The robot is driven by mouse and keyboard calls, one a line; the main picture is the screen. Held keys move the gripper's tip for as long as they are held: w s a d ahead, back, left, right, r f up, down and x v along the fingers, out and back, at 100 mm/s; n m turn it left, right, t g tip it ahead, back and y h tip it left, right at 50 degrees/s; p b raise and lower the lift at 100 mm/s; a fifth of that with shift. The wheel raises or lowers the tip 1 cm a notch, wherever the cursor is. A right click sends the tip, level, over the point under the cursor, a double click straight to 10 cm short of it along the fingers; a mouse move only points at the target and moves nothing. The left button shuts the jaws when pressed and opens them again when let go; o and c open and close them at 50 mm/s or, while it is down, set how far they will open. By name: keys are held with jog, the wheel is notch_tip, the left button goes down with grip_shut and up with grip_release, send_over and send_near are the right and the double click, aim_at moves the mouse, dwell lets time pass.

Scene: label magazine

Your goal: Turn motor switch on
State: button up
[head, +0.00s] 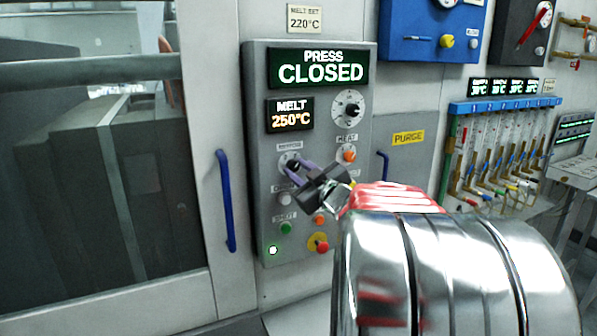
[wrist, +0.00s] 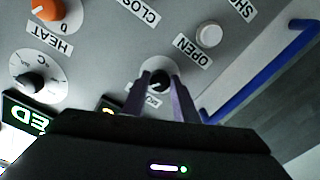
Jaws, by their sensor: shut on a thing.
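The black motor switch (wrist: 158,79) is a small round knob on a pale dial on the grey control panel (head: 262,150). Its label is partly hidden in the wrist view and too small to read surely in the head view. My gripper (wrist: 168,80) has its two purple fingers on either side of the knob, shut on it. Which way the knob points cannot be told.
An orange HEAT knob (head: 348,154) and a larger dial (head: 348,107) sit close by at upper right. Below are a white button (head: 285,198), a green button (head: 286,229) and a red-and-yellow stop button (head: 320,244). A blue door handle (head: 226,200) stands left of the panel.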

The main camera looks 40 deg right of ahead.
jog(key=shift+f, duration=0.15)
jog(key=o, duration=1.1)
jog(key=shift+c, duration=0.2)
jog(key=shift+s, duration=0.1)
jog(key=v, duration=1.3)
jog(key=shift+s+a, duration=0.15)
jog(key=shift+s, duration=0.15)
